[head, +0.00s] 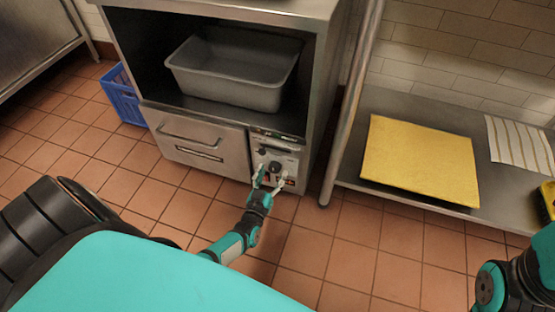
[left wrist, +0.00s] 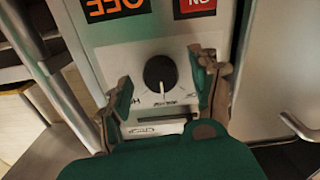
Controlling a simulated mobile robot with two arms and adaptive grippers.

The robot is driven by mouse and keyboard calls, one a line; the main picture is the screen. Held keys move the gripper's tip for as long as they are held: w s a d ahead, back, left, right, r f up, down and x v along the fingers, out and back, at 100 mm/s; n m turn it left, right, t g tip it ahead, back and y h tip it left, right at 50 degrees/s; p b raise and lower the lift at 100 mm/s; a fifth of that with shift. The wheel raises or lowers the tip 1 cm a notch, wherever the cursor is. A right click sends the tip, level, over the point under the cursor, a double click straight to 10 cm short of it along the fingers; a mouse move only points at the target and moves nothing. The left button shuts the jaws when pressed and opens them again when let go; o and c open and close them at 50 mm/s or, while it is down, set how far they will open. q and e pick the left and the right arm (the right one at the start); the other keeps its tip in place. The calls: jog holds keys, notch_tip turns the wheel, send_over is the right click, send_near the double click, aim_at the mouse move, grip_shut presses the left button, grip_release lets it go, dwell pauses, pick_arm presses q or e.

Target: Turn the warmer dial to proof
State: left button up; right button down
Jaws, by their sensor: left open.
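The warmer dial (head: 275,167) is a black round knob on the pale control panel (head: 289,159) of the steel warmer, right of its drawer. In the left wrist view the dial (left wrist: 160,74) sits between my fingers, and its white pointer line points toward the bottom of the picture. The small labels around it are too blurred to read surely. My left gripper (head: 269,181) is open in front of the panel. In the left wrist view its fingers (left wrist: 162,95) stand either side of the dial, with visible gaps. My right gripper is out of view; only part of that arm shows.
A grey tub (head: 235,91) sits in the warmer's open bay above the closed drawer (head: 200,146). A blue crate (head: 122,97) stands left. A steel shelf (head: 345,176) with a yellow board (head: 420,158) is close on the right. Tiled floor in front is clear.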

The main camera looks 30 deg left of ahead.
pick_arm(q)
jog(key=shift+w, duration=0.3)
jog(key=shift+r, duration=0.1)
jog(key=c, duration=1.2)
jog(key=shift+o, duration=0.2)
jog(key=shift+n, duration=0.4)
jog(key=n, duration=0.4)
jog(key=shift+b, duration=0.35)
jog(key=n, duration=0.5)
jog(key=shift+r+b, duration=0.1)
jog(key=shift+b, duration=0.3)
jog(key=shift+n, duration=0.3)
jog(key=o, duration=1.2)
jog(key=shift+c, duration=0.2)
